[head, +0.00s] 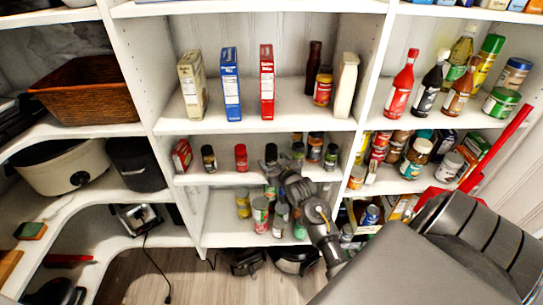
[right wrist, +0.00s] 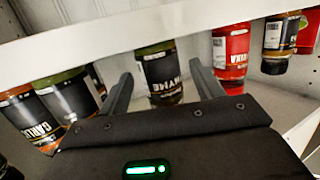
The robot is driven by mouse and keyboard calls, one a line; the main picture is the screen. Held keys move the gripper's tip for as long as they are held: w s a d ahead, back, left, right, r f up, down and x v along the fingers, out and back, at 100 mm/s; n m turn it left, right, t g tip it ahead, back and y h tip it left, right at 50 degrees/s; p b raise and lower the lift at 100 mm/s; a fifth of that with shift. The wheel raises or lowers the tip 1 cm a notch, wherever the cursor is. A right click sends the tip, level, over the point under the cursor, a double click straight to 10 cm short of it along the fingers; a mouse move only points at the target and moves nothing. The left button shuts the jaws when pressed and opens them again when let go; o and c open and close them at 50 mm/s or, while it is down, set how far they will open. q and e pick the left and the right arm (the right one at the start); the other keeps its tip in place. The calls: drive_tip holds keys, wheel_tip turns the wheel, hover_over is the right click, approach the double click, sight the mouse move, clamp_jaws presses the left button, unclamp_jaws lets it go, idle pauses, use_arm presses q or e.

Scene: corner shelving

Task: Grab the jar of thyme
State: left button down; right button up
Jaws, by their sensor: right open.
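In the right wrist view, the jar of thyme (right wrist: 160,82) has a dark label whose lettering appears upside down, with a greenish band showing. My right gripper (right wrist: 159,70) is open, with one finger on each side of this jar. I cannot tell whether the fingers touch it. In the head view, my right gripper (head: 271,165) reaches to the middle of the spice shelf and mostly hides the jar there. My left gripper is not in view.
A red-labelled jar (head: 241,157) stands left of the gripper, and several spice jars (head: 331,156) stand to its right. In the wrist view, a garlic jar (right wrist: 35,112) is near one finger. A white shelf board (head: 265,126) runs closely overhead.

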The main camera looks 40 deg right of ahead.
sight(269, 158)
drive_tip(key=x, duration=0.3)
drive_tip(key=shift+w, duration=0.15)
drive_tip(key=c, duration=1.1)
drive_tip(key=shift+c, duration=0.2)
